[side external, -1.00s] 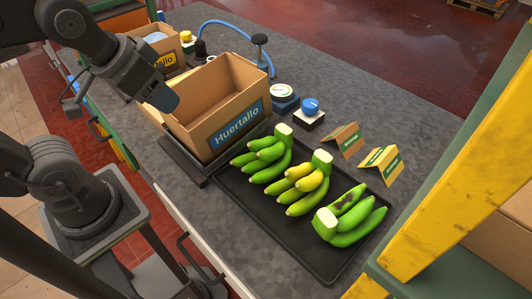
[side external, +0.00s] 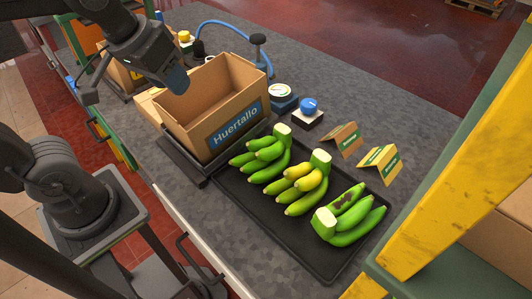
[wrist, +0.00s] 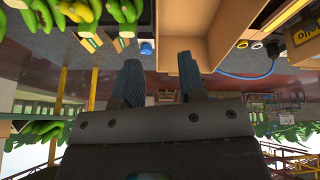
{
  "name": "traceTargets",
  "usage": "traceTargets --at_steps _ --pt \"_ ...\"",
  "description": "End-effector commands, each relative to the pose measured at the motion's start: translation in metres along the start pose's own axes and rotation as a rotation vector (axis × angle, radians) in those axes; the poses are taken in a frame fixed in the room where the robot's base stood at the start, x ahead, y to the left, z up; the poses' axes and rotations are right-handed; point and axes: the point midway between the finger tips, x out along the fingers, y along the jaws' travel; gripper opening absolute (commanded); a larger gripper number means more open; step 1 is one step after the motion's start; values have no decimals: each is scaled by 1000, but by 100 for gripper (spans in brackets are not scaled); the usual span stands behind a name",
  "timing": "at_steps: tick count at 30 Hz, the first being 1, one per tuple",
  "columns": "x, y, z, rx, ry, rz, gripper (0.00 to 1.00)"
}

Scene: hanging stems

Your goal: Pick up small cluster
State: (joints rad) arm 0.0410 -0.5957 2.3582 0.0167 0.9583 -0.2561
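Three banana clusters lie on a black tray (side external: 238,200) in the side view. The left cluster (side external: 266,160) is green, the middle cluster (side external: 304,184) is yellow-green, and the right cluster (side external: 352,216) is green with a dark blemish and about three fingers. Which one is the small cluster is not certain. My gripper (side external: 178,82) is high at the back left edge of the cardboard box, away from the bananas. In the wrist view my gripper (wrist: 160,82) has its fingers apart with nothing between them. Bananas (wrist: 85,10) show upside down at that view's top left.
An open "Huertallo" cardboard box (side external: 232,125) stands left of the tray. A yellow and green frame (side external: 450,165) borders the right.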

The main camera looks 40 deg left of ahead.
Motion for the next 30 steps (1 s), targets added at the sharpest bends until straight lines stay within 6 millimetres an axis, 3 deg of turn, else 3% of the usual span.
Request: traceTargets --at_steps 3,8,15,22,30 --pt "5 20 -35 -217 -80 -28 37" --pt "24 51 -77 -539 -163 -108 37" --pt "75 104 -121 -995 -214 -288 37" --pt "114 136 -134 -1261 -192 -413 37" --pt "141 136 -127 -1316 -184 -441 37"
